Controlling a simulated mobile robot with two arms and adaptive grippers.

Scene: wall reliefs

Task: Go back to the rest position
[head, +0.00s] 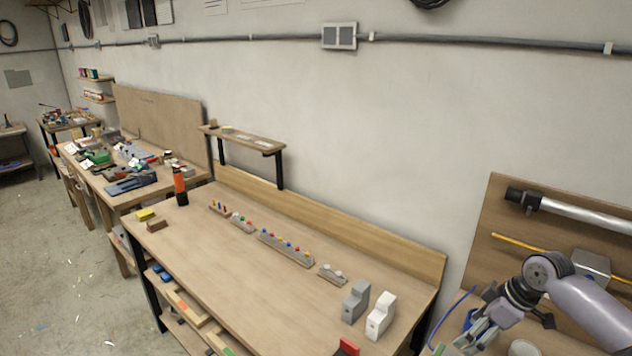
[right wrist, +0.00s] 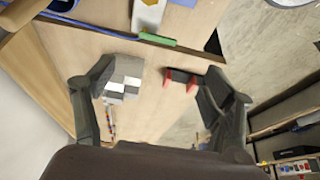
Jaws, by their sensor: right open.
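My right gripper (head: 472,338) is at the lower right of the head view, beside the right end of the workbench. In the right wrist view its two fingers (right wrist: 158,88) are spread wide apart and I see nothing held between them. My right arm comes in from the right edge, in front of a wooden panel. My left gripper is not in view.
The workbench (head: 230,262) holds a grey block (head: 355,301), a white block (head: 380,316), a red object (head: 347,347), peg strips (head: 286,249) and an orange-black bottle (head: 180,187). A wooden panel (head: 485,222) with a metal tube stands at right. Floor at left is open.

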